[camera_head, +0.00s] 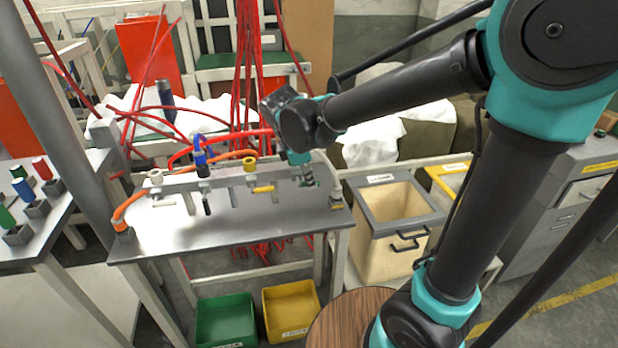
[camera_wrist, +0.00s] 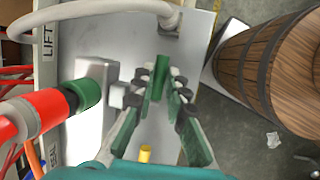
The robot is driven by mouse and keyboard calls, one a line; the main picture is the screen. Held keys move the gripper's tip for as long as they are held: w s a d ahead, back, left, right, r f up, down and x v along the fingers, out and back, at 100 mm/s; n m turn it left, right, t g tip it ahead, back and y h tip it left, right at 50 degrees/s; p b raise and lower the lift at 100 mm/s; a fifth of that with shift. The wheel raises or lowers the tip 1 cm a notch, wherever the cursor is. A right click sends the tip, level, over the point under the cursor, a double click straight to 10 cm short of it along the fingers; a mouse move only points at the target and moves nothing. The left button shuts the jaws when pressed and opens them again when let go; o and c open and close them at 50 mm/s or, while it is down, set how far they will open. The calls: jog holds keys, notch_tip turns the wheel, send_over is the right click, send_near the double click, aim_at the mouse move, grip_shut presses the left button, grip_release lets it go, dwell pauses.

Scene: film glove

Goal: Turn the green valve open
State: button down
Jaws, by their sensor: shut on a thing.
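The green valve's handle (camera_wrist: 158,77) shows in the wrist view as a short green bar between the fingertips. My gripper (camera_wrist: 161,86) is shut on this handle, with finger pads on both sides. In the head view my gripper (camera_head: 307,178) reaches down to the right end of the pipe manifold (camera_head: 225,180) on the metal table. There the arm end and fingers hide most of the green valve. A green collar (camera_wrist: 86,93) on a red hose sits left of the fingers in the wrist view.
A yellow-handled valve (camera_head: 263,188) is just left of my gripper, with blue, black and white ones further left. A white hose (camera_wrist: 100,12) curves above the fingers. A wooden barrel (camera_wrist: 265,60) stands off the table's right edge. Green (camera_head: 225,320) and yellow (camera_head: 291,308) bins lie below.

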aim_at(318, 184)
jog(key=y, duration=0.1)
jog(key=f+g+y, duration=0.1)
jog(key=y, duration=0.1)
jog(key=d+y, duration=0.1)
jog(key=y, duration=0.1)
jog(key=shift+w+f+m, duration=0.2)
jog(key=shift+m, duration=0.1)
jog(key=y, duration=0.1)
jog(key=f+g+y, duration=0.1)
jog(key=y, duration=0.3)
jog(key=shift+f+g, duration=0.4)
jog(key=y, duration=0.2)
jog(key=shift+a+f+m+g+y, duration=0.2)
jog(key=shift+f+m+g+y, duration=0.1)
jog(key=shift+f+y, duration=0.1)
jog(key=shift+s+a+f+g+y, duration=0.1)
jog(key=shift+a+f+g+y, duration=0.15)
jog(key=shift+y, duration=0.6)
jog(key=shift+s+a+f+g+y, duration=0.1)
jog(key=shift+a+f+g+y, duration=0.1)
jog(key=shift+y, duration=0.65)
jog(key=c, duration=1.5)
grip_release()
jog(key=shift+c, duration=0.2)
